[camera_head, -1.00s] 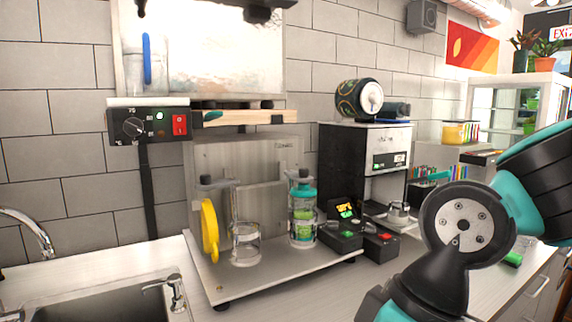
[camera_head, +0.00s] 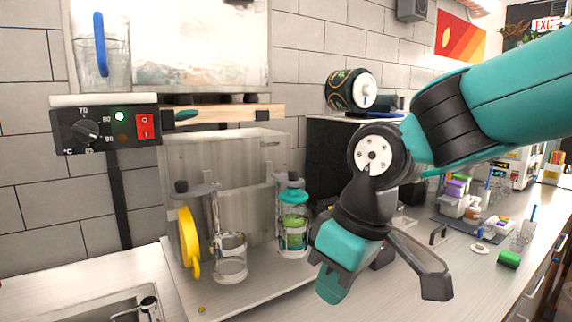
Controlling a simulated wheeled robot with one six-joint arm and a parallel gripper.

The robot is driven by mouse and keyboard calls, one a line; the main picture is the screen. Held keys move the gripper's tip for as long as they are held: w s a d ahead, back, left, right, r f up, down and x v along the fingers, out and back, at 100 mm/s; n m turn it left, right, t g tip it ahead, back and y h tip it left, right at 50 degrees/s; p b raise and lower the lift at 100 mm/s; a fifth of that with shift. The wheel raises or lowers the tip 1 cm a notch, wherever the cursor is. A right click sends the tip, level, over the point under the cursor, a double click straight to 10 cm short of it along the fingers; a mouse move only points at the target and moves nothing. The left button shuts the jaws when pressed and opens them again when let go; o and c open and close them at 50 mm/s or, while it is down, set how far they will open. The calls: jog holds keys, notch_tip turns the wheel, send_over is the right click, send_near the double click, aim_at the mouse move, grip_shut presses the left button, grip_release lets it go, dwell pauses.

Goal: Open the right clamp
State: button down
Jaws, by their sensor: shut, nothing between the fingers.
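A metal stand with a tall back plate (camera_head: 240,155) bears two glass vessels with a bracket and dark knob at each. The right clamp (camera_head: 292,180) appears to be the dark-knobbed bracket at the top of the right vessel; its exact state is too small to tell. The right vessel (camera_head: 293,222) is clear with green contents and a teal upper part. The left vessel (camera_head: 230,258) is clear, with a yellow disc (camera_head: 188,242) beside it.
A control box (camera_head: 108,130) with a dial and red switch is above left. A sink (camera_head: 115,308) is at lower left. Small items and a green block (camera_head: 509,259) lie on the right counter.

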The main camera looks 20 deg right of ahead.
jog(key=w+r+m+t+h+p, duration=0.1)
jog(key=w+r, duration=0.4)
jog(key=w, duration=0.6)
jog(key=w+r+t+h+p, duration=0.1)
jog(key=w+r, duration=0.4)
jog(key=w, duration=0.5)
jog(key=w+a+r+m+t+h+p, duration=0.1)
jog(key=w+r+p, duration=0.4)
jog(key=w, duration=0.6)
jog(key=shift+w+m+t+h, duration=0.3)
jog(key=shift+t+h, duration=0.3)
jog(key=shift+h, duration=0.4)
jog(key=shift+f, duration=0.15)
jog(key=p, duration=0.3)
send_near(288, 180)
notch_tip(288, 180, down, 3)
jog(key=a, duration=0.2)
jog(key=shift+w+d+f+p, duration=0.2)
jog(key=shift+w+d+p, duration=0.05)
jog(key=shift+w+d, duration=0.2)
jog(key=shift+w+d+f+p, duration=0.2)
jog(key=shift+w+d+p, duration=0.05)
jog(key=shift+w+d, duration=0.25)
jog(key=shift+w+d+f, duration=0.25)
jog(key=shift+d+f, duration=0.15)
jog(key=shift+f, duration=0.05)
jog(key=shift+d, duration=0.15)
